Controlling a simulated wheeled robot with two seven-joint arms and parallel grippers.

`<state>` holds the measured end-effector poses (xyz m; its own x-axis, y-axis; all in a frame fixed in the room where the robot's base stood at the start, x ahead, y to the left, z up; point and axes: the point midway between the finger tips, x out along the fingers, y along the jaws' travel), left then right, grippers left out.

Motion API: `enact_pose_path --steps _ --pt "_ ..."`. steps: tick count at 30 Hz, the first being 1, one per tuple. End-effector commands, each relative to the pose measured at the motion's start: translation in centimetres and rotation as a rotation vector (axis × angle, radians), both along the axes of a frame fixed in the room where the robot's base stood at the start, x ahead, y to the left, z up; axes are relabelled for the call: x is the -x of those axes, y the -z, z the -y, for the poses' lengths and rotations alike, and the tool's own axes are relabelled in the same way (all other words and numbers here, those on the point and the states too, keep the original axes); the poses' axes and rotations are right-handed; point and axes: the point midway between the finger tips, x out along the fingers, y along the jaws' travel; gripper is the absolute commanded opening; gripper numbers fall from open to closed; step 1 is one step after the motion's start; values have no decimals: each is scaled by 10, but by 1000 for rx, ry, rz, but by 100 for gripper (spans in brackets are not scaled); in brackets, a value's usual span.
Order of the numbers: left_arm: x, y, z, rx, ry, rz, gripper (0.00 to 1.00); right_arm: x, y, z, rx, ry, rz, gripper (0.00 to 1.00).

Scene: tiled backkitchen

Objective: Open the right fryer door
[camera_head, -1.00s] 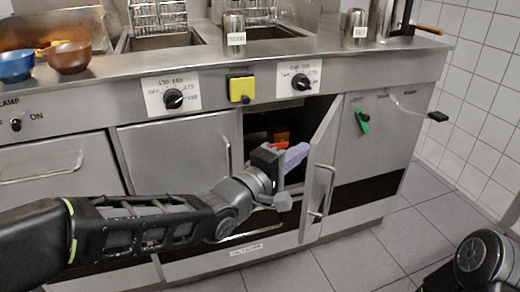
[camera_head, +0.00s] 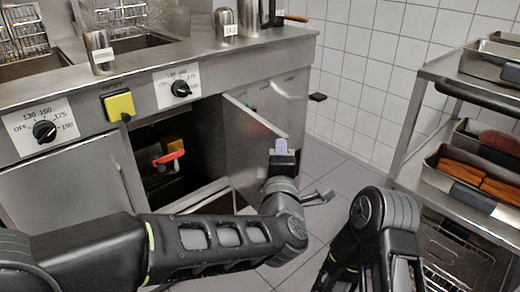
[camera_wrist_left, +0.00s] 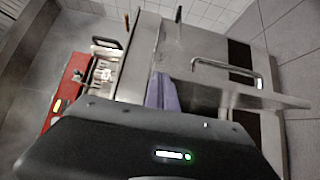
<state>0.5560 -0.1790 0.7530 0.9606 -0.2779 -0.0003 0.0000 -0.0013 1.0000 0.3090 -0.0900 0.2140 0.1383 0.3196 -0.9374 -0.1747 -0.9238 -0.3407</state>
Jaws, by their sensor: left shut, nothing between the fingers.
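The right fryer door (camera_head: 247,142) stands open beside its dark compartment, swung out from the right side of the opening. Its inner face shows in the head view and its handle is hidden there. My left gripper (camera_head: 281,150) is shut and empty, in front of the door's free edge; I cannot tell if it touches. In the left wrist view, the shut pale purple fingers (camera_wrist_left: 162,92) lie beside a steel panel with a bar handle (camera_wrist_left: 228,68). My right arm shows at the lower right of the head view, but its gripper is not visible.
The compartment holds a red-handled item (camera_head: 168,157). A yellow switch (camera_head: 119,106) and a dial (camera_head: 181,88) sit above it. A metal trolley (camera_head: 440,75) with food trays stands at right. Tiled floor lies between fryer and trolley.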

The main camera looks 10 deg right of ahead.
Motion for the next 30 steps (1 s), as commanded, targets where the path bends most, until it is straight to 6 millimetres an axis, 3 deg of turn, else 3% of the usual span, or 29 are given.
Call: enact_pose_path --steps 7,22,30 --pt "-7 0 21 0 1 -1 0 1 -5 0 0 -2 -2 0" --pt "-8 0 24 1 3 0 0 1 -6 0 0 -2 -2 0" --pt "15 -2 18 0 5 0 0 1 -12 0 -1 -3 -4 0"
